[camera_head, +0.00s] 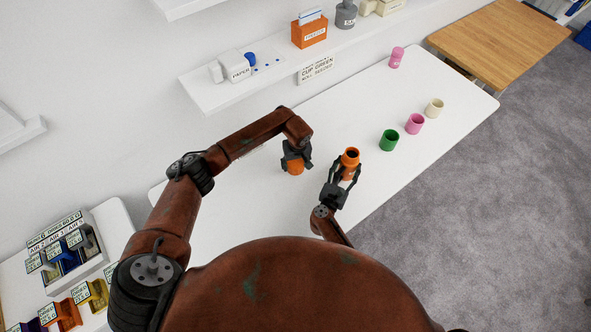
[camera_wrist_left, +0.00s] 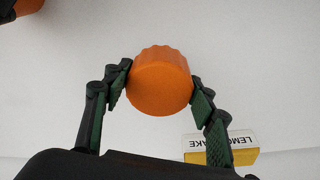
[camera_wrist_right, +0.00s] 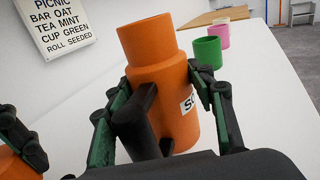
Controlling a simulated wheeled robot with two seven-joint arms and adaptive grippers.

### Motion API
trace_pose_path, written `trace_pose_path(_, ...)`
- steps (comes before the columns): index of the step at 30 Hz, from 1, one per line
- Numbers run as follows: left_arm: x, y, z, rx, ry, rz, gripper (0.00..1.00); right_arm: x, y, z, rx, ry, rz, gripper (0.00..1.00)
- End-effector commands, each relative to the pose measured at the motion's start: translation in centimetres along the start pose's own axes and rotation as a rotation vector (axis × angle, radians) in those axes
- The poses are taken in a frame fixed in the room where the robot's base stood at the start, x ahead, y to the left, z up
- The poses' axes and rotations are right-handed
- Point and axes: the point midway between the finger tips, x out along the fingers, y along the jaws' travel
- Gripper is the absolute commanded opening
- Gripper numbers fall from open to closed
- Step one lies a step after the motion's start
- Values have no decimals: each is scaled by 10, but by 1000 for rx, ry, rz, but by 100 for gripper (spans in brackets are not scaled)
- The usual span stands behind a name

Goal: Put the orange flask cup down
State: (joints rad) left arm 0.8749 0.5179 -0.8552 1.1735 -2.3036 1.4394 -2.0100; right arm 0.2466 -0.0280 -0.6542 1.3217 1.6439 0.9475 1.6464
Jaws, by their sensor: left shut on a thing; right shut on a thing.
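The orange flask cup (camera_head: 295,168) is a small orange cap with a ribbed edge, and it fills the middle of the left wrist view (camera_wrist_left: 160,82). My left gripper (camera_head: 297,158) is shut on it from above, over the white table. I cannot tell whether the cup touches the table. My right gripper (camera_head: 344,178) is shut on the open orange flask (camera_head: 351,157), which stands roughly upright to the right of the cup. In the right wrist view the flask (camera_wrist_right: 163,85) shows a black handle and a partly hidden label.
Green (camera_head: 389,140), pink (camera_head: 415,124) and cream (camera_head: 434,108) cups stand along the table's right side. Another pink object (camera_head: 397,57) stands farther back. A yellow lemon cake box (camera_wrist_left: 222,157) lies near the left gripper. The white table (camera_head: 345,105) is clear behind the flask.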

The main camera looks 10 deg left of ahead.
Motion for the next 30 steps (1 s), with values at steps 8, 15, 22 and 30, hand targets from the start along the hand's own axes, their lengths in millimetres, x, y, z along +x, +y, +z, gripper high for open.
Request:
trace_pose_path(8, 30, -1, 6, -1, -3, -1, 29, -2, -2, -6, -3, 10, -1, 11)
trace_pose_path(15, 40, 0, 5, 1, 2, 0, 29, -2, -2, -6, -3, 10, -1, 11)
trace_pose_path(22, 43, -1, 6, 0, 1, -1, 29, -2, -2, -6, -3, 11, -2, 11)
trace_pose_path(30, 42, -1, 6, 0, 1, -1, 69, -2, -2, -7, -3, 12, -2, 11)
